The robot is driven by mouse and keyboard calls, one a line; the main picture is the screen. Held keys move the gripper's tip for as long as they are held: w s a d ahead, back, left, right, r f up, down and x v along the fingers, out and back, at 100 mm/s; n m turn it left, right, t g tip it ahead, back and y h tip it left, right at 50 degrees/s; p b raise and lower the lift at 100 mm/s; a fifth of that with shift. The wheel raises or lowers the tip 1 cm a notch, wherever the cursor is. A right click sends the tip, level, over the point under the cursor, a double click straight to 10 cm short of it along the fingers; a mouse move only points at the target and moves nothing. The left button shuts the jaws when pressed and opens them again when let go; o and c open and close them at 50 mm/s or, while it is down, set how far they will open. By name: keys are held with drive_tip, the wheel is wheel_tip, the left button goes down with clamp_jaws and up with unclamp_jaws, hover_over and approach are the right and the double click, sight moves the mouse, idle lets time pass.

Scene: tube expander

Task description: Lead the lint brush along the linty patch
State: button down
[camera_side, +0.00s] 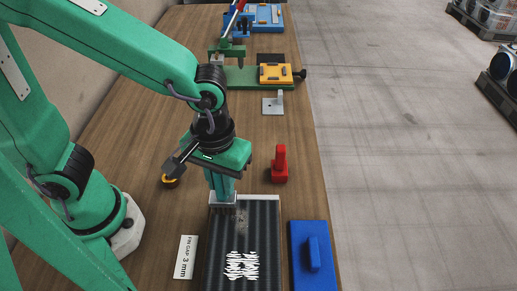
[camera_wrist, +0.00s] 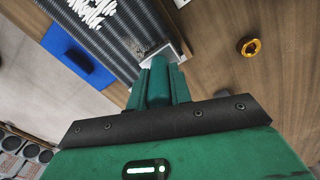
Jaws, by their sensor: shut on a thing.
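My gripper (camera_side: 222,190) points down and is shut on a green upright handle, which also shows between the fingers in the wrist view (camera_wrist: 158,82). A grey fuzzy patch (camera_wrist: 146,47) lies on the fins close by the fingertips. White strands (camera_side: 242,266) lie in a cluster nearer the panel's front, and show at top left in the wrist view (camera_wrist: 94,10).
A blue block with a handle (camera_side: 312,255) lies right of the panel. A red handled piece (camera_side: 280,165) stands behind it. A white "FIN GAP 3 mm" card (camera_side: 186,257) lies left. An orange ring (camera_wrist: 251,47) lies on the wooden bench. Green and blue fixtures stand farther back.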

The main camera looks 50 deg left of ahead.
drive_tip(key=shift+f, duration=0.55)
drive_tip(key=shift+f, duration=0.25)
idle(0.4)
drive_tip(key=shift+w+d+r, duration=0.1)
drive_tip(key=shift+w+d, duration=2.2)
wheel_tip(320, 180, up, 2)
drive_tip(key=shift+r, duration=0.1)
